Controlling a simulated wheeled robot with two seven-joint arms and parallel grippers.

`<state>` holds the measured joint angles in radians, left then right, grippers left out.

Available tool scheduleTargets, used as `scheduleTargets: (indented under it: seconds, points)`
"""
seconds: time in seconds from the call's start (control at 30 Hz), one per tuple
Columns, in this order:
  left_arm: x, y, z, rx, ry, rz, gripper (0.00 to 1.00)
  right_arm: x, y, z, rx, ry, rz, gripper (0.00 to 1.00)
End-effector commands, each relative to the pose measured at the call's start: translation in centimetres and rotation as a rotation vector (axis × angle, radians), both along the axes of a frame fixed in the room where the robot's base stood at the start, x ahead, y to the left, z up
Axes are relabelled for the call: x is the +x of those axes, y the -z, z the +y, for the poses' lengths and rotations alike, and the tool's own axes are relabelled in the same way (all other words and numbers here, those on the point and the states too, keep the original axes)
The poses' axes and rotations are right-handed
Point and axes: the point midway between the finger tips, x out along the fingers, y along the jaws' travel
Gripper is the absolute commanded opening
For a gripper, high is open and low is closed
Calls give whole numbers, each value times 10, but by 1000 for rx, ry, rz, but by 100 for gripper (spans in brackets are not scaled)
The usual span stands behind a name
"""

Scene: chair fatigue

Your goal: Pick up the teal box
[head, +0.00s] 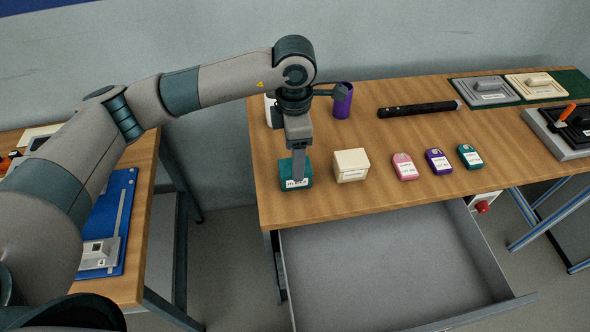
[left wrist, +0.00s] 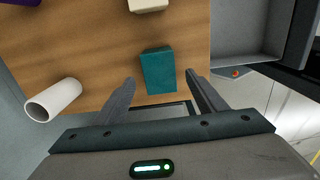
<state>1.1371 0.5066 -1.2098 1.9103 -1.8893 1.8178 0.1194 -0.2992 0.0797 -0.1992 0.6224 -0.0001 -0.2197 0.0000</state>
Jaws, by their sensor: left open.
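The teal box (head: 286,172) sits on the wooden table near its left end, with a white label on its front. My left gripper (head: 298,174) points down over it and partly covers it in the head view. In the left wrist view the teal box (left wrist: 158,70) lies in line with the gap between the two spread fingers of my left gripper (left wrist: 160,77), which hold nothing. Whether the fingers are down beside the box or just above it I cannot tell. My right gripper is in neither view.
A cream box (head: 351,165) stands just right of the teal box. A white cylinder (left wrist: 54,99) and a purple cup (head: 343,101) stand behind. Pink, purple and teal small items lie further right. An open grey drawer (head: 390,270) juts out below the table's front edge.

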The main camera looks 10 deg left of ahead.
Motion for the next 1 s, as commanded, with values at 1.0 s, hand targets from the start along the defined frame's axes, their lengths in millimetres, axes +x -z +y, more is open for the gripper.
scheduleTargets:
  seconds: [1.0]
  points:
    - [1,52,-1,0,-1,0,65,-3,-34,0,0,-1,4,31]
